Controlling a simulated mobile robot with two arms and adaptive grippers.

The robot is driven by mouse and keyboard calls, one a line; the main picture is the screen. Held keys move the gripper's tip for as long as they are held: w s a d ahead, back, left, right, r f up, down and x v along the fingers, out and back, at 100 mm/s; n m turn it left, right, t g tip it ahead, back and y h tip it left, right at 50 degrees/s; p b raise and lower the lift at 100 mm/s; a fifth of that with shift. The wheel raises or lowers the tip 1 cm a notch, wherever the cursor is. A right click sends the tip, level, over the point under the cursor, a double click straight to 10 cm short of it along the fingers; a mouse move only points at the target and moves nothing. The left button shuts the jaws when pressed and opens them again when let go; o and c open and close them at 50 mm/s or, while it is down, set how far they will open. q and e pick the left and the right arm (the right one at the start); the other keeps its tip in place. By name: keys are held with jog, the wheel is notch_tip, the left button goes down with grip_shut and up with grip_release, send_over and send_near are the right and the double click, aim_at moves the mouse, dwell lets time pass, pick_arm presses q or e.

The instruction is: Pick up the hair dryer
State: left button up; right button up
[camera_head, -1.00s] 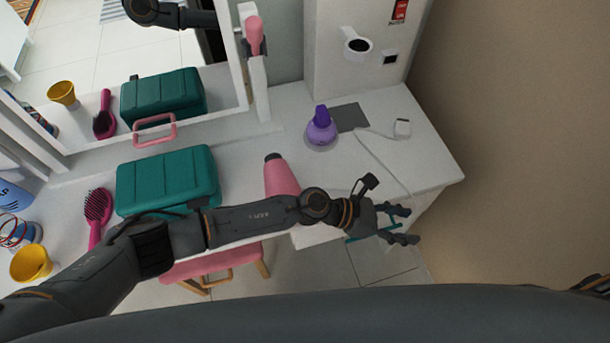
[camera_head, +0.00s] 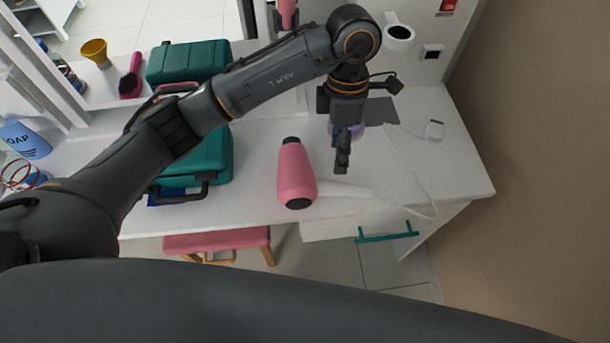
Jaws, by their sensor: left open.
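The pink hair dryer (camera_head: 294,173) lies on the white table with its dark ends pointing toward and away from me. A pale handle runs off its right side, and a white cord (camera_head: 408,175) curves over the table to a plug (camera_head: 434,130). My left gripper (camera_head: 342,165) hangs over the table just right of the dryer, pointing down, open and empty. It is seen edge-on, so the gap between its fingers is hidden. It does not appear to touch the dryer. My right gripper is not in view.
A purple bottle stands behind my left gripper, mostly hidden. A green case (camera_head: 210,160) is left of the dryer, partly behind my arm. A soap bottle (camera_head: 25,140) is far left. A pink stool (camera_head: 217,240) stands in front.

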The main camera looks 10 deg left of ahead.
pick_arm(q)
send_over(336, 184)
notch_tip(336, 184, down, 5)
jog(key=shift+w+a+f+p, duration=0.15)
jog(key=shift+f+p, duration=0.05)
jog(key=shift+p, duration=0.15)
jog(key=x, duration=0.2)
jog(key=w+p+x, duration=0.1)
jog(key=x, duration=0.1)
jog(key=shift+s+f, duration=0.2)
jog(key=shift+f, duration=0.65)
grip_shut()
